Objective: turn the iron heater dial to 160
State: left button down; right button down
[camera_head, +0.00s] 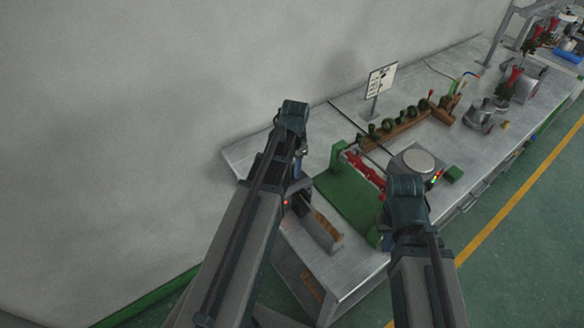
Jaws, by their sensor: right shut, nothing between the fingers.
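The iron heater (324,236) looks like a small grey box with a brown side, at the near left end of the bench. A small red light shows at its left end, by a dark part partly covered by my left arm. I cannot make out the dial or its setting. My left arm rises over the heater's left side, and its fingers are hidden. My right gripper (387,221) is shut and empty, to the right of the heater and apart from it. It is mostly hidden behind its own dark wrist, so its fingertips are hard to make out.
A green stand (345,196) with red parts is between the arms. A round silver plate (418,160) lies beyond my right wrist. A wooden rack (408,127) and a sign (381,80) are farther back. The wall is at left; green floor (520,235) is open at right.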

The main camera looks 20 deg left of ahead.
pick_arm(q)
jog(key=shift+m, duration=0.6)
jog(key=c, duration=0.5)
grip_release()
notch_tip(320, 180, up, 14)
jog(key=p, duration=1.4)
jog(key=shift+s+d, duration=0.15)
jog(key=shift+d, duration=0.15)
jog(key=shift+f, duration=0.15)
